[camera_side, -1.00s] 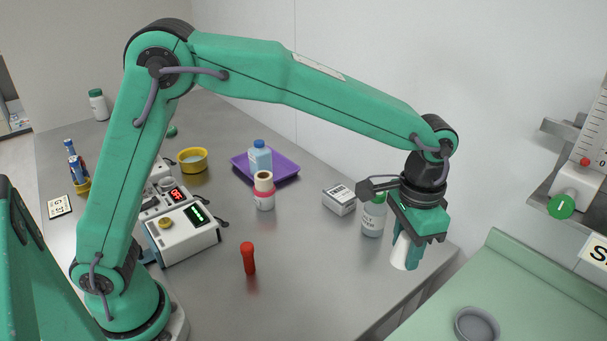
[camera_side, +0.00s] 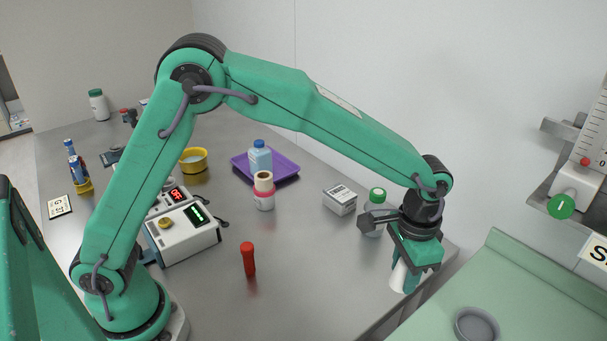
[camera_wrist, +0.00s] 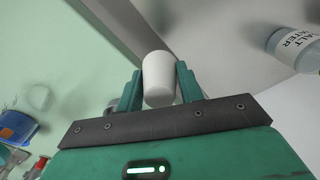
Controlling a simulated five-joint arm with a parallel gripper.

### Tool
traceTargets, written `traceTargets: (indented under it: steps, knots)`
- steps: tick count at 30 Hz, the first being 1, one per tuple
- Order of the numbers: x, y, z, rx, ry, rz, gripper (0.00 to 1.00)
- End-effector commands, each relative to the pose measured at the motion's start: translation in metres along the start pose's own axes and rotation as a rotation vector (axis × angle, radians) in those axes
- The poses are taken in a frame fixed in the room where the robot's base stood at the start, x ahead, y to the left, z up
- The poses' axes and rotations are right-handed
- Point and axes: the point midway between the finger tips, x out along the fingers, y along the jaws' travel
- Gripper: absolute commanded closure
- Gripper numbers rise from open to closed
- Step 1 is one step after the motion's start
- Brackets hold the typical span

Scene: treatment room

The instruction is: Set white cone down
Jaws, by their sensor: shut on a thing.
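The white cone (camera_wrist: 158,80) is between the two green fingers of my gripper (camera_wrist: 160,88) in the wrist view, with its wide end toward the camera. In the side view my gripper (camera_side: 407,280) is low at the right edge of the steel table, shut on the white cone (camera_side: 399,276), which is partly hidden by the fingers. I cannot tell whether the cone touches a surface.
A clear bottle with a green cap (camera_side: 376,198) stands just behind my gripper, and a white box (camera_side: 340,200) is left of it. A red cylinder (camera_side: 248,258) stands mid-table. A pale green surface (camera_side: 500,275) with a grey round dish (camera_side: 477,325) lies to the right.

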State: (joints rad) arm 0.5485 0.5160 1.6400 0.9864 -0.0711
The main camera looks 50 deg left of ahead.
Motion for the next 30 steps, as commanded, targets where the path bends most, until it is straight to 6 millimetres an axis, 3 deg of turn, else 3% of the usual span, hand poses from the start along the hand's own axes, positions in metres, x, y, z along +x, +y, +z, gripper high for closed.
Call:
traceTargets:
  steps: [15,21,30]
  knots:
    - [0.049,-0.073,-0.035,-0.001,-0.001,0.000,0.84]
    - [0.056,-0.084,-0.041,0.001,0.000,0.000,0.84]
    - [0.063,-0.084,-0.040,0.001,-0.002,0.000,0.84]
